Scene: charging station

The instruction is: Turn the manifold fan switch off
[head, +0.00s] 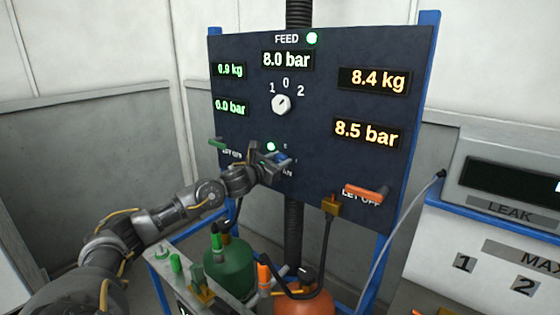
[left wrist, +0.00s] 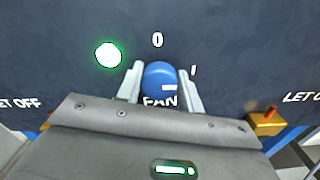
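The fan switch is a round blue knob (left wrist: 158,76) above the FAN label, with a short white mark at its lower right. A 0 stands above it and another mark to its upper right. My left gripper (left wrist: 160,75) has one finger on each side of the knob, seemingly touching it. In the head view the left gripper (head: 278,156) is at the panel, covering most of the knob (head: 284,157). A green lamp (left wrist: 108,55) beside the switch is lit; it also shows in the head view (head: 271,146). My right gripper is out of view.
The dark panel (head: 320,120) carries a white selector knob (head: 282,104), lit displays, a green handle (head: 217,143) at left and an orange handle (head: 366,192) at right. A green cylinder (head: 231,268) and an orange one (head: 304,305) stand below. A leak unit (head: 505,175) is at right.

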